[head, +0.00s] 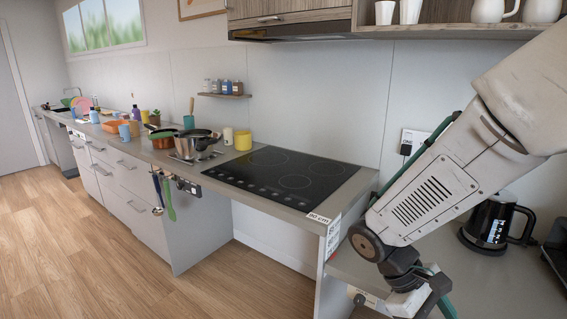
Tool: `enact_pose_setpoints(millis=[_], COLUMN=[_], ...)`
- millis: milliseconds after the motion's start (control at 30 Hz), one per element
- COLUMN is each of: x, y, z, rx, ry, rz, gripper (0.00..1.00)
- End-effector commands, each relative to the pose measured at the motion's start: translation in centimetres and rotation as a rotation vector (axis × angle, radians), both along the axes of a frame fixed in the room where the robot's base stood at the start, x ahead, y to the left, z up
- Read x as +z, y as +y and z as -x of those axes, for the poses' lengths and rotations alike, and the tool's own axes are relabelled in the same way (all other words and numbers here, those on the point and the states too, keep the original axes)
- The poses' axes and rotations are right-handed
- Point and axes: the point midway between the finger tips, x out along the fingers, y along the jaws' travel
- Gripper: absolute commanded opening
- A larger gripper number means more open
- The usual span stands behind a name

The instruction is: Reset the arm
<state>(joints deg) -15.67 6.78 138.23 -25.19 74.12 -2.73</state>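My arm comes in from the right edge and reaches down over the counter on the right. Its end, with my gripper (426,296), is at the bottom edge of the head view, low in front of that counter section. The fingers are cut off or hidden, so I cannot see whether they are open or shut. I see nothing clearly held.
A black hob (285,174) lies in the raised counter, which ends beside my arm. A black kettle (489,222) stands on the right counter, close to my arm. A pot (196,143) and several dishes stand further left. The wooden floor (100,240) is clear.

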Motion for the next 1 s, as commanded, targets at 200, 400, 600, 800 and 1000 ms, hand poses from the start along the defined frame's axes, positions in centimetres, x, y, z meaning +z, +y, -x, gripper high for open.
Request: enact_pose_setpoints(millis=[200,400,600,800,1000], x=[4.3,7.9,11.0,13.1,13.5], y=[1.2,2.2,2.1,1.3,1.1], z=[3.2,5.6,7.6,8.5,8.7], rx=[-0.249,-0.422,-0.514,-0.533,-0.54], ry=[-0.226,-0.423,-0.606,-0.726,-0.747], rz=[-0.187,-0.348,-0.455,-0.477,-0.478], gripper=[0.54,0.54,0.54,0.54,0.54])
